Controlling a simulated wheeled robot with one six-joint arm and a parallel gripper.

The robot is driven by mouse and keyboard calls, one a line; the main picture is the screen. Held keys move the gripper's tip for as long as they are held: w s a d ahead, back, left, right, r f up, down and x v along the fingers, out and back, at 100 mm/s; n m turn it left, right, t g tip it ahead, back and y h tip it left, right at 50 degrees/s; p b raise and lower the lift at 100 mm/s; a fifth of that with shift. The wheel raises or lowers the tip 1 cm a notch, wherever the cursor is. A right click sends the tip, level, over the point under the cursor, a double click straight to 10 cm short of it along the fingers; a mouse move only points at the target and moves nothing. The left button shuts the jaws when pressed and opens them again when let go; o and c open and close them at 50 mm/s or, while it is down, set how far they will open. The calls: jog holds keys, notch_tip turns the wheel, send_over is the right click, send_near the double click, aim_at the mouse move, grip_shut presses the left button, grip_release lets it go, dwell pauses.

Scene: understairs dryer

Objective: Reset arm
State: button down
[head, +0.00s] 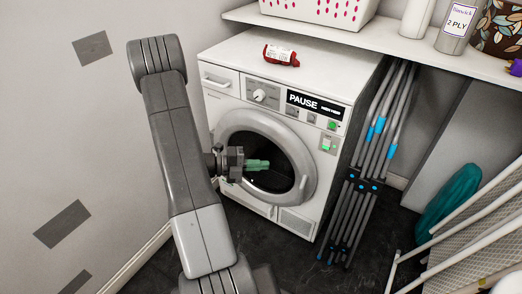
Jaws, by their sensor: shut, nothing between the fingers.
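My gripper (258,165) has greenish fingers and is shut and empty. It appears in front of the round door of the white dryer (222,121), pointing to the right in the head view. My grey arm rises at the left of the view and bends back down to the gripper. The dryer's door (300,150) looks closed, with a white ring around dark glass. Part of the door is hidden behind my gripper. The gap between gripper and door cannot be told.
A red bottle (281,54) lies on top of the dryer. A folded drying rack (368,165) leans at its right. A shelf (395,45) above holds a white basket (315,12) and containers. White-framed items and a teal object (450,205) stand at right. A wall is close at left.

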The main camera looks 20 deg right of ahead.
aim_at(292, 153)
dwell(0.4)
jog(key=d+b, duration=0.1)
jog(key=d, duration=0.3)
jog(key=w+d+f+b, duration=0.1)
jog(key=d, duration=0.2)
jog(key=w+d+f+b, duration=0.1)
jog(key=d, duration=0.3)
jog(key=shift+w+d+f+b, duration=0.1)
jog(key=shift+w+d+b, duration=0.15)
jog(key=shift+d+b, duration=0.1)
jog(key=shift+w+d, duration=0.35)
jog(key=shift+w, duration=0.25)
